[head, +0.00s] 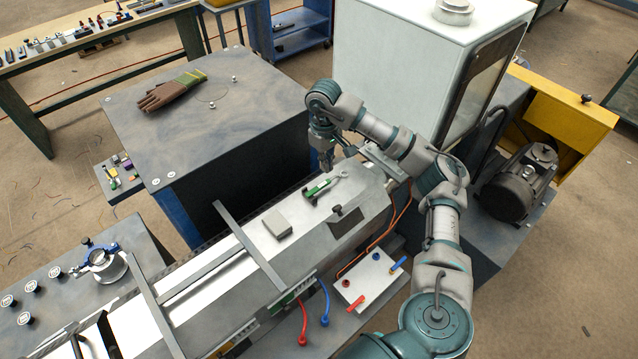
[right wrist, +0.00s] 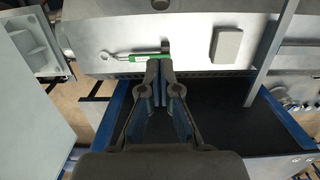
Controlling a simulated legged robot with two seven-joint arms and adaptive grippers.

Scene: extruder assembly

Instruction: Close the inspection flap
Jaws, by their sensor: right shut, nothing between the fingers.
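My right gripper (head: 325,160) is shut and empty, pointing down above the back edge of the extruder's metal cover (head: 245,262). In the right wrist view its fingertips (right wrist: 160,66) are together, just beside the green tool handle in the picture. On the cover's sloped near side is a small dark plate (head: 346,223) with a black knob; it may be the inspection flap, but I cannot tell for sure. It looks flush with the cover, and the gripper is apart from it. My left gripper is not in view.
A green-handled wrench (head: 318,188) and a grey block (head: 277,225) lie on the cover. A metal bar (head: 250,245) crosses it. A white cabinet (head: 420,70) stands behind my right arm. Brown gloves (head: 172,90) lie on the grey bench (head: 210,130). Red and blue leads hang in front.

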